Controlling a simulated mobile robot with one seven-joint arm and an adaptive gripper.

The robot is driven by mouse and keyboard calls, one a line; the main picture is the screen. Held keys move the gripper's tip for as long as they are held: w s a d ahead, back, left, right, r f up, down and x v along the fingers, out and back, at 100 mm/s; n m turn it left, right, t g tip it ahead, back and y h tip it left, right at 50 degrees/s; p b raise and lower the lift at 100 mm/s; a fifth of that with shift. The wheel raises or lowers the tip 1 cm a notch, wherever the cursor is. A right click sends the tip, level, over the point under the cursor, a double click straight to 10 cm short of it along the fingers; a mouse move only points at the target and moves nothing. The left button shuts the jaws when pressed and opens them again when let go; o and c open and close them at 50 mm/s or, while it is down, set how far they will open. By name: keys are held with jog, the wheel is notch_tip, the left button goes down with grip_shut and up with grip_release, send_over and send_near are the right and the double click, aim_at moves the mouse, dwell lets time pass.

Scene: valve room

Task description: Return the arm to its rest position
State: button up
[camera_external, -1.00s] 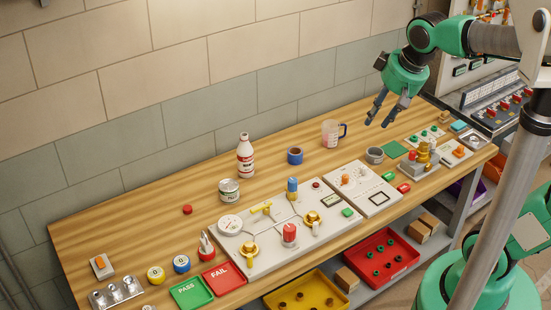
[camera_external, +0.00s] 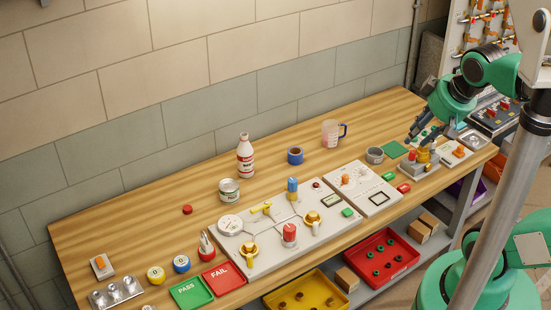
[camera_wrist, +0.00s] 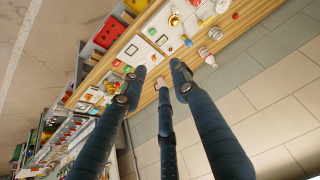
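My green arm reaches in from the right in the external view. My gripper (camera_external: 419,138) is over the right end of the wooden bench (camera_external: 120,225), its dark fingers pointing down in front of a grey block with a yellow fitting (camera_external: 422,156). Whether the fingers touch it cannot be told. In the wrist view my gripper (camera_wrist: 160,80) has its dark fingers spread, with nothing held between them. The bench and its items lie beyond the fingertips, seen at a slant.
A grey cup (camera_external: 375,155), green mat (camera_external: 394,149) and measuring jug (camera_external: 331,133) stand left of the gripper. A valve panel (camera_external: 265,250) lies mid-bench. A control console (camera_external: 495,118) stands behind at right. A slanted pole (camera_external: 505,190) crosses the right side. The back-left bench is clear.

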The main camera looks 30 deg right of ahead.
jog(key=shift+f, duration=0.15)
notch_tip(320, 180, down, 10)
jog(key=b, duration=1)
jog(key=shift+b, duration=0.3)
